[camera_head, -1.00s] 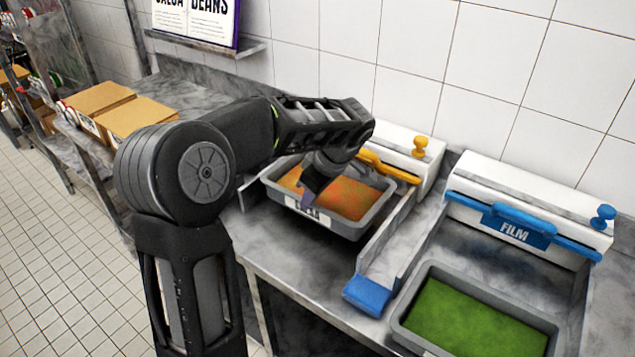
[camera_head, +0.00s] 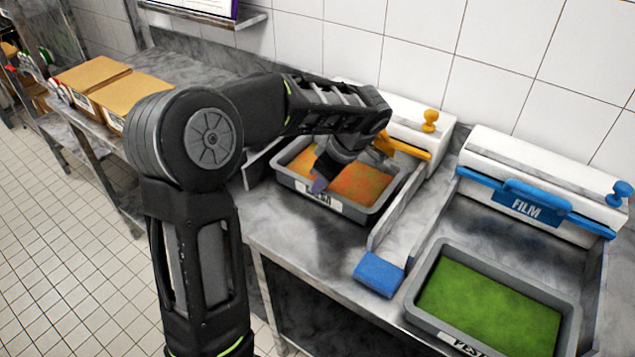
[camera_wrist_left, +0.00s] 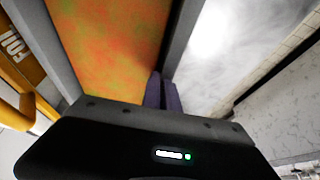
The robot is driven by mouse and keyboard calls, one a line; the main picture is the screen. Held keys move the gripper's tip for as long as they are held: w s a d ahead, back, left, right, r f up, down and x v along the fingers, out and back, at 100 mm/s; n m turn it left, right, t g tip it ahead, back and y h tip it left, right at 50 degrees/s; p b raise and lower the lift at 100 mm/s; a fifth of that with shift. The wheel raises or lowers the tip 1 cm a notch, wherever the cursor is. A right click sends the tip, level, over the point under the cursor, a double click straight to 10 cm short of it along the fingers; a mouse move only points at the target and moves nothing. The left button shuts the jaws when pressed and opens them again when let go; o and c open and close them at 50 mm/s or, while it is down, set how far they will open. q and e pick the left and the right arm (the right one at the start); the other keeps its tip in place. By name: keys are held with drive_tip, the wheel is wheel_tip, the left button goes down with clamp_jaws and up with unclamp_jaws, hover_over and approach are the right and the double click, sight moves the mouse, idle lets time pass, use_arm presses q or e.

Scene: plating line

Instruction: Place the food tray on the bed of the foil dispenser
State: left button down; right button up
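The food tray (camera_head: 383,209) is grey with orange-green food and a white front label. It sits level within the foil dispenser's bed, in front of the white dispenser housing (camera_head: 415,118) with its orange bar and knob. My left gripper (camera_head: 319,184) reaches down at the tray's front wall. In the left wrist view its two purple fingers (camera_wrist_left: 163,92) are close together at the tray wall (camera_wrist_left: 184,38), seemingly pinching it. A "FOIL" label (camera_wrist_left: 14,45) shows at the left there. The fingertips' lower ends are hidden. My right gripper is not in view.
To the right is a film dispenser (camera_head: 545,183) with a blue bar, and a grey tray of green food (camera_head: 574,318) in front. A blue pad (camera_head: 380,273) lies between the stations. Cardboard boxes (camera_head: 92,75) stand on the left shelf. A wall shelf (camera_head: 205,14) is above.

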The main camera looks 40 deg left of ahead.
use_arm(q)
drive_tip(key=shift+d+r, duration=0.1)
drive_tip(key=c, duration=2)
unclamp_jaws()
drive_tip(key=shift+f, duration=0.25)
drive_tip(key=shift+c, duration=0.2)
drive_tip(key=o, duration=0.4)
drive_tip(key=shift+r, duration=0.1)
